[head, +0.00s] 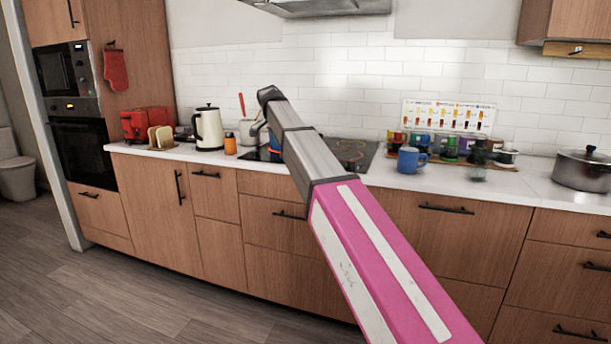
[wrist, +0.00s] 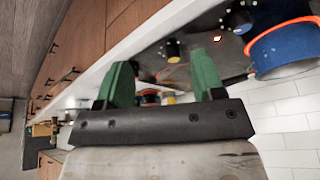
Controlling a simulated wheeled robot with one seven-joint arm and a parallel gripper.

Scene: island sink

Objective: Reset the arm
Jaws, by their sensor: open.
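My gripper (wrist: 163,78) shows in the wrist view as two green fingers on a dark bar. The fingers stand wide apart with nothing held between them. In the head view my pink and grey arm stretches up from the bottom right across the middle of the picture. Its dark far end is in front of the tiled wall, and the green fingers cannot be made out there.
The white counter (head: 540,190) holds a kettle (head: 208,128), red toaster (head: 147,124), blue mug (head: 411,160) and pot (head: 583,171). My arm partly hides the black cooktop (head: 352,152). The wrist view shows a blue, orange-rimmed object (wrist: 285,45) close at right. The floor at left is clear.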

